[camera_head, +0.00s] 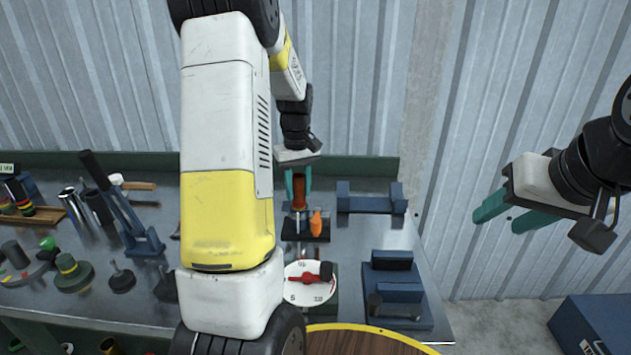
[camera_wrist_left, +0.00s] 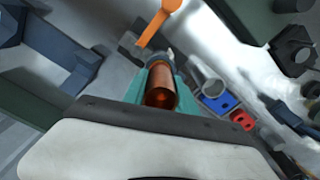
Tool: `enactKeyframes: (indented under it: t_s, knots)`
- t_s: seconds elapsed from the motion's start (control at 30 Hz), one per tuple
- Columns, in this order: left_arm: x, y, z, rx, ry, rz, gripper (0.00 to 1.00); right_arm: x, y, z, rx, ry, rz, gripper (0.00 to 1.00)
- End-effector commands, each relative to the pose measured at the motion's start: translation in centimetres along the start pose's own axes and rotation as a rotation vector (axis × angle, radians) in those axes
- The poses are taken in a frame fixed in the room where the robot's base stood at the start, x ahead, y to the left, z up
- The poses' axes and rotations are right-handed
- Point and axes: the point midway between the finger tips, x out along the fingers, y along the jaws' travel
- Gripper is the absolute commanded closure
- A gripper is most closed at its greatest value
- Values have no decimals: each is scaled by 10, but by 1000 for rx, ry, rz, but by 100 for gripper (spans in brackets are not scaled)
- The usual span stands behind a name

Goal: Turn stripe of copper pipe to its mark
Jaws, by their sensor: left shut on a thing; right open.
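The copper pipe (camera_head: 299,188) stands upright on a small dark stand (camera_head: 316,231) on the bench. My left gripper (camera_head: 298,180) comes down from above and is shut on the pipe, with a teal finger on each side. In the left wrist view the pipe (camera_wrist_left: 161,86) shows its open end between the teal fingers (camera_wrist_left: 160,90). An orange pointer (camera_head: 316,223) stands beside the pipe, and it also shows in the left wrist view (camera_wrist_left: 156,24). I cannot make out the stripe or the mark. My right gripper (camera_head: 507,213) is open and empty, off the bench at the right.
A white dial with a red pointer (camera_head: 308,283) is in front of the stand. A blue bracket (camera_head: 370,199) and a blue fixture (camera_head: 397,292) are to the right. Tools and a blue clamp (camera_head: 143,243) crowd the left. My left arm hides part of the bench.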

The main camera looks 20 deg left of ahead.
Motion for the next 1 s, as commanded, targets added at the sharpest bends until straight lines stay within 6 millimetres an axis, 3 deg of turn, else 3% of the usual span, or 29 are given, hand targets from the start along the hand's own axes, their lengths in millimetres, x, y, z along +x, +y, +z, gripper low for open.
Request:
enactKeyframes:
  t_s: [0.17, 1.0]
  knots:
    - [0, 0, 0, -48, 0, 0, 100, 0, 0, 0, 0, 0, 0, 53]
    - [0, 0, 0, -856, 1, -1, 100, 0, 0, 0, 0, 0, 0, 53]
